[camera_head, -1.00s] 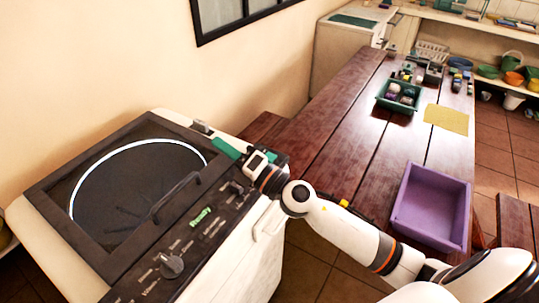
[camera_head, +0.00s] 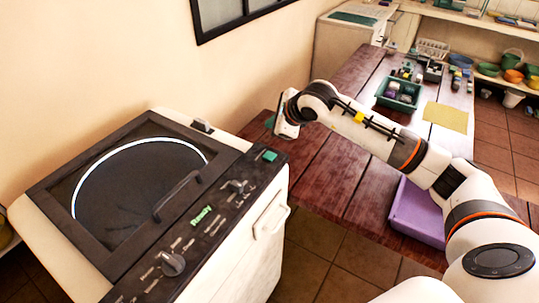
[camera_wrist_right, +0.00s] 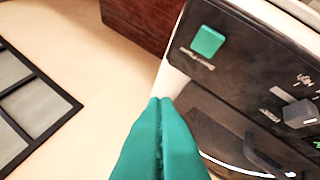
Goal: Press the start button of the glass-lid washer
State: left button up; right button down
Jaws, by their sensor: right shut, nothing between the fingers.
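The glass-lid washer (camera_head: 60,192) stands at the left with its lid down and a handle (camera_head: 177,197) on it. Its green square start button (camera_head: 269,156) is at the far right end of the dark control panel, and it also shows in the right wrist view (camera_wrist_right: 207,41). The panel display (camera_head: 201,216) reads "Ready". My right gripper (camera_head: 269,121) is above and beyond the button, apart from it. Its green fingers (camera_wrist_right: 161,102) are together and empty in the right wrist view. My left gripper is not in view.
A wooden table (camera_head: 330,165) stands right of the washer, with a purple bin (camera_head: 418,215), a green tray (camera_head: 391,101) and a yellow cloth (camera_head: 446,118). A dark-framed window (camera_head: 235,15) is on the wall. The panel also carries a large knob (camera_head: 172,263).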

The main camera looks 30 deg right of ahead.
aim_at(272, 158)
jog(key=shift+f, duration=0.1)
notch_tip(272, 158, down, 8)
jog(key=b, duration=0.4)
jog(key=shift+b, duration=0.35)
jog(key=shift+f+b, duration=0.35)
jog(key=shift+b, duration=0.1)
dwell(1.5)
jog(key=shift+f+b, duration=0.35)
jog(key=shift+b, duration=0.35)
